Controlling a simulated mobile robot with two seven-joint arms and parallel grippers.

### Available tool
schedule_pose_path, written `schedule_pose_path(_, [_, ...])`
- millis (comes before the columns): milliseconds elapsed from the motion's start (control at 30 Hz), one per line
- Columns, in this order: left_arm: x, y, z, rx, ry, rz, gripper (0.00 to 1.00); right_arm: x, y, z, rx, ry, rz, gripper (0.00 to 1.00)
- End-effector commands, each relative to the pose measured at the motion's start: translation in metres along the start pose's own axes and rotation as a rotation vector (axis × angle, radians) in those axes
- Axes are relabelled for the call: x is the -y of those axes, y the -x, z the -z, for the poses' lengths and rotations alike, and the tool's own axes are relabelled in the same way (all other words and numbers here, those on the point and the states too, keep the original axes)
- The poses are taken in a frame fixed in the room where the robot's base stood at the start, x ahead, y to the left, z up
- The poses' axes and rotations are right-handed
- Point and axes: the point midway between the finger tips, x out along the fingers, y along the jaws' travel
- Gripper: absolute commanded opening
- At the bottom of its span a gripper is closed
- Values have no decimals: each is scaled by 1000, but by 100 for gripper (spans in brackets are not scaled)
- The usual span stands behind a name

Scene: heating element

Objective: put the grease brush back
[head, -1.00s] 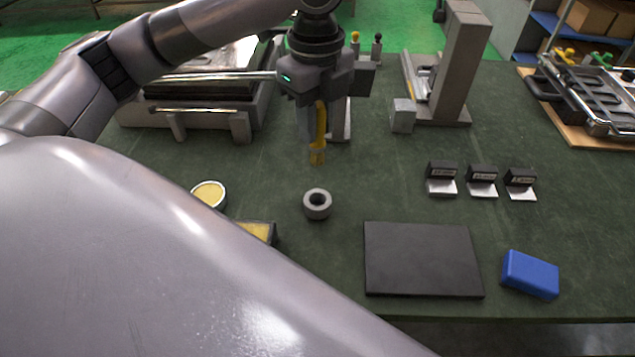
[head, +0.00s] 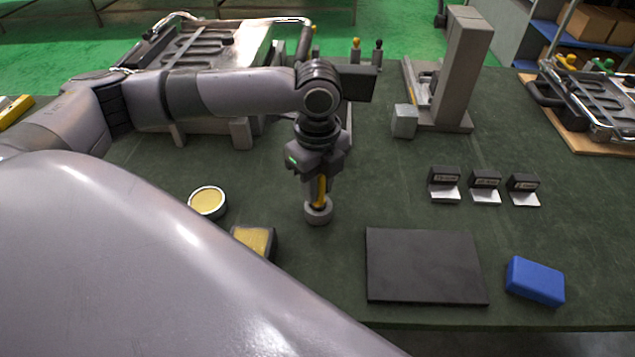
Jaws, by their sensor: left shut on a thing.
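The grease brush (head: 321,190) has a yellow handle and is held upright in my left gripper (head: 318,190). The gripper is shut on it and points straight down. The brush's lower end is at the grey ring-shaped holder (head: 319,213) on the table. It appears to be in the holder's hole, but the bristles are hidden and I cannot tell how deep they go. My right gripper is not in view.
A round tin of yellow grease (head: 207,202) and a yellow-topped block (head: 254,241) are left of the holder. A black plate (head: 425,266), a blue block (head: 535,281) and several small label stands (head: 485,187) are to the right. A grey post fixture (head: 460,70) stands behind.

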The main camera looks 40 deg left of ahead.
Motion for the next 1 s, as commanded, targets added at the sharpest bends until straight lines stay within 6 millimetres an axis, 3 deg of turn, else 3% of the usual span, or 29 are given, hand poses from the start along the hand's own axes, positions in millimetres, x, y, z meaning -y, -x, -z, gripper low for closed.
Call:
schedule_pose_path(167, [0, -1, 0, -1, 0, -1, 0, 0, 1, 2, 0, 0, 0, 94])
schedule_pose_path(200, [0, -2, 0, -1, 0, 0, 30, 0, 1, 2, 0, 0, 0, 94])
schedule_pose_path(267, [0, -2, 0, 0, 0, 0, 50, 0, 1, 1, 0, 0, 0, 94])
schedule_pose_path(300, [0, -2, 0, 0, 0, 0, 53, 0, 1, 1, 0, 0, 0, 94])
schedule_pose_path(667, [0, 1, 0, 1, -1, 2, 53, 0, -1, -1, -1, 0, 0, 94])
schedule_pose_path(1000, [1, 69, 0, -1, -1, 5, 53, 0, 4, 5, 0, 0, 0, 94])
